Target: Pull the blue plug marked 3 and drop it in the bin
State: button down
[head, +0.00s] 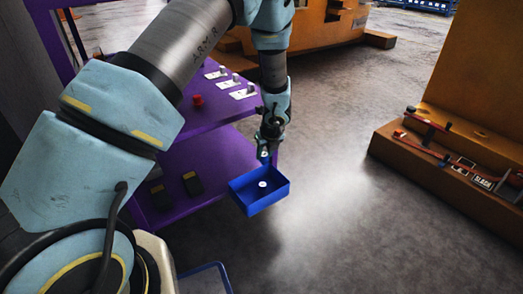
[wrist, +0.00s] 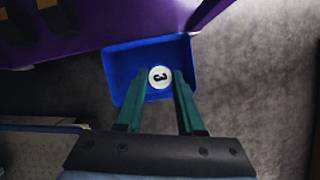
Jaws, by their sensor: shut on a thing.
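The plug marked 3 (wrist: 160,77) shows its round white top with a black 3 in the wrist view, between my fingertips. My gripper (head: 264,158) points down and is shut on it; its green fingers (wrist: 161,80) stand on either side. The plug's lower body is hidden in the wrist view. The blue bin (head: 273,203) is an open box directly below my gripper. In the wrist view the bin (wrist: 120,62) lies behind the plug. A small white-topped round thing (head: 262,184) shows within the bin's outline in the head view; its mark is unreadable.
A purple rack (head: 205,160) stands left of the bin, with white plates (head: 243,92), a red knob (head: 197,100) and dark blocks (head: 192,183). An orange structure (head: 440,160) with tools stands at right. The grey floor (head: 340,220) between is clear.

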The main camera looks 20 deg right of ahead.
aim_at(266, 162)
notch_tip(266, 162, down, 6)
jog(key=b, duration=0.5)
jog(key=shift+r, duration=0.1)
jog(key=shift+c, duration=2.2)
grip_release()
jog(key=shift+r, duration=0.1)
jog(key=p+v, duration=0.4)
jog(key=v, duration=0.6)
jog(key=shift+r, duration=0.35)
jog(key=shift+s+a, duration=0.1)
